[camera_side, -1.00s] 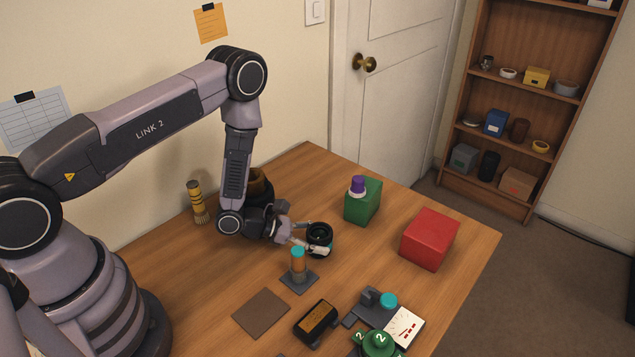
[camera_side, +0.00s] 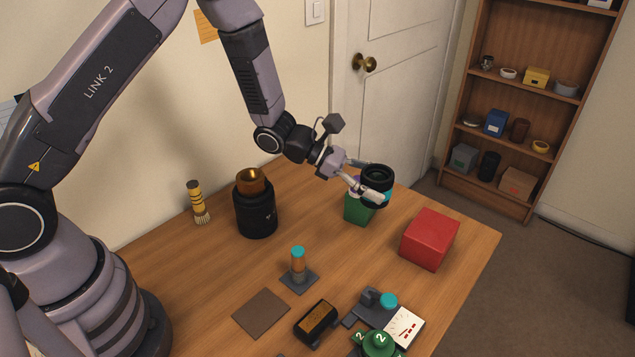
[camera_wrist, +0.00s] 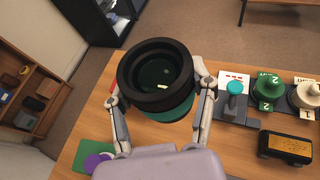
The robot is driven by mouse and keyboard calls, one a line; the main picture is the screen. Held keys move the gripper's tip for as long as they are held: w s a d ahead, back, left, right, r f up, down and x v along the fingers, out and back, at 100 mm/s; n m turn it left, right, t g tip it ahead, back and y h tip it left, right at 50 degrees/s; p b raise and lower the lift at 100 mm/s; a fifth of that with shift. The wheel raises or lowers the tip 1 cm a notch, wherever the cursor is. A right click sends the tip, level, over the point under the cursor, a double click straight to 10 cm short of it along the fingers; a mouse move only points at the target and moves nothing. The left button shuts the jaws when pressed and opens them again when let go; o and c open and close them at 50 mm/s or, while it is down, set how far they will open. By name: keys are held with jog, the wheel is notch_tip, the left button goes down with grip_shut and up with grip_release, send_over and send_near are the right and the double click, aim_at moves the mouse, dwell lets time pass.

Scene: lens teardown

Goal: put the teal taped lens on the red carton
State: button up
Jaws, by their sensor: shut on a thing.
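The teal taped lens (camera_side: 377,181) is a short black cylinder with a teal band low on its side. My gripper (camera_side: 368,180) is shut on it and holds it up in the air, in front of the green carton in the side view. In the wrist view the lens (camera_wrist: 158,78) sits between both fingers (camera_wrist: 160,97), its open dark top facing the camera. The red carton (camera_side: 430,239) stands on the table to the right of and below the lens, with its top bare. In the wrist view only a red sliver shows at left, behind the gripper.
The green carton (camera_side: 357,212) with a purple-capped item stands below the lens. A gauge card (camera_side: 404,328) and green knob weights lie at the front.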

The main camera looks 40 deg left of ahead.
jog(key=shift+w+d+r+m, duration=0.15)
jog(key=shift+w+d+r, duration=0.2)
jog(key=shift+d, duration=0.15)
jog(key=shift+w+d+r+m, duration=0.15)
jog(key=shift+w+d+r, duration=0.15)
jog(key=shift+d, duration=0.2)
jog(key=w+d+f, duration=0.4)
jog(key=w, duration=0.3)
send_over(433, 227)
jog(key=f, duration=0.5)
jog(key=shift+s+a, duration=0.1)
jog(key=shift+s, duration=0.2)
jog(key=shift+w+f+g, duration=0.15)
jog(key=shift+f+g, duration=0.15)
jog(key=shift+g, duration=0.1)
jog(key=shift+f, duration=1.45)
jog(key=shift+f, duration=0.2)
jog(key=o, duration=1.2)
